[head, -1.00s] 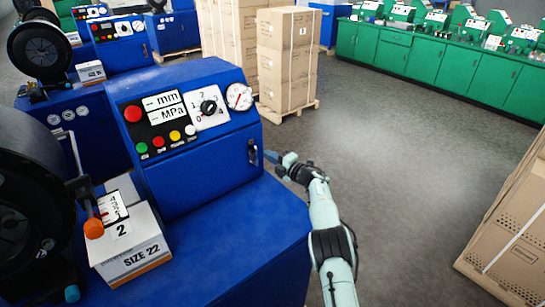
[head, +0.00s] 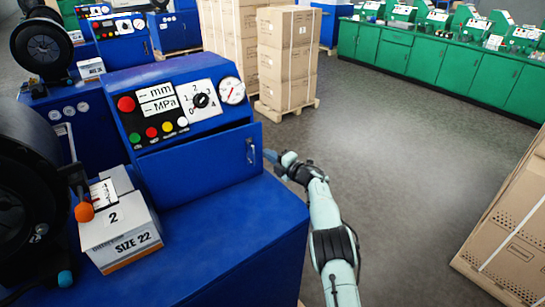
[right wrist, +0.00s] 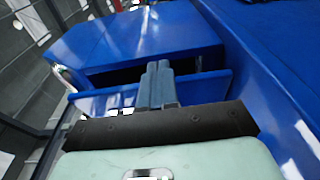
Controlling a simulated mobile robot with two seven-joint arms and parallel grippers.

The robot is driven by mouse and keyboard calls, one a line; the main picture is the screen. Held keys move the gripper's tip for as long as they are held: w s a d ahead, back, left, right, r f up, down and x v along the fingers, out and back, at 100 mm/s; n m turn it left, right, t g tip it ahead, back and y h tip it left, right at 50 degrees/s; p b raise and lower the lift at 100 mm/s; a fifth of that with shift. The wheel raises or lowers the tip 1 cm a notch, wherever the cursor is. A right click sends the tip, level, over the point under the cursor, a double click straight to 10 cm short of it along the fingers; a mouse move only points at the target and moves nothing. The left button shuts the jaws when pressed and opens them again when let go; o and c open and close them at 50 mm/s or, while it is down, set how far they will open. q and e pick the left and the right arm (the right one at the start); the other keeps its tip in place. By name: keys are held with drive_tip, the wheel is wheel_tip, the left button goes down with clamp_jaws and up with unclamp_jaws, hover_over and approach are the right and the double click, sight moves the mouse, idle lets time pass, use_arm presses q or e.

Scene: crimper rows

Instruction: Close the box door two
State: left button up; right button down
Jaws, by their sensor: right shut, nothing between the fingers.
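The blue box door (head: 200,160) is the lower front panel of the blue control box in the head view, with a handle (head: 250,150) at its right end. It stands slightly ajar. The right wrist view shows the door panel (right wrist: 108,98) with a dark gap between it and the box body (right wrist: 150,38). My right gripper (head: 269,155) is shut and empty beside the handle end of the door. In the right wrist view its fingers (right wrist: 158,75) overlap the panel; I cannot tell whether they touch it. My left gripper is out of view.
A carton marked 2 and SIZE 22 (head: 120,236) sits on the blue bench (head: 230,225), left of the door. A dark machine (head: 30,190) stands at far left. Stacked cartons (head: 287,60) stand behind, and another carton (head: 510,250) at right. The grey floor (head: 400,150) between is clear.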

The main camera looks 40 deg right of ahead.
drive_tip(key=s+d, duration=0.7)
drive_tip(key=s+a+r+m+t+h+b, duration=0.2)
drive_tip(key=s+a+r+m+h+b, duration=0.3)
drive_tip(key=m, duration=0.6)
drive_tip(key=s+a+f+m+g+h+b, duration=0.1)
drive_tip(key=s+a+m, duration=0.3)
drive_tip(key=a+m, duration=0.2)
drive_tip(key=s+a+f+m+g+b, duration=0.2)
drive_tip(key=s+a+m, duration=0.1)
drive_tip(key=a+m, duration=0.25)
use_arm(q)
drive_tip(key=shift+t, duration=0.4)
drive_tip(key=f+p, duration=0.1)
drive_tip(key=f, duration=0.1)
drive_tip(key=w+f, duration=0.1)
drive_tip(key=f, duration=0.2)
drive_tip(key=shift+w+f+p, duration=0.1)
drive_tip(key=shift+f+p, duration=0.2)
drive_tip(key=shift+p, duration=0.05)
use_arm(e)
drive_tip(key=x, duration=1.3)
drive_tip(key=shift+w+r+h, duration=0.3)
drive_tip(key=shift+r+h, duration=0.1)
drive_tip(key=shift+r, duration=0.05)
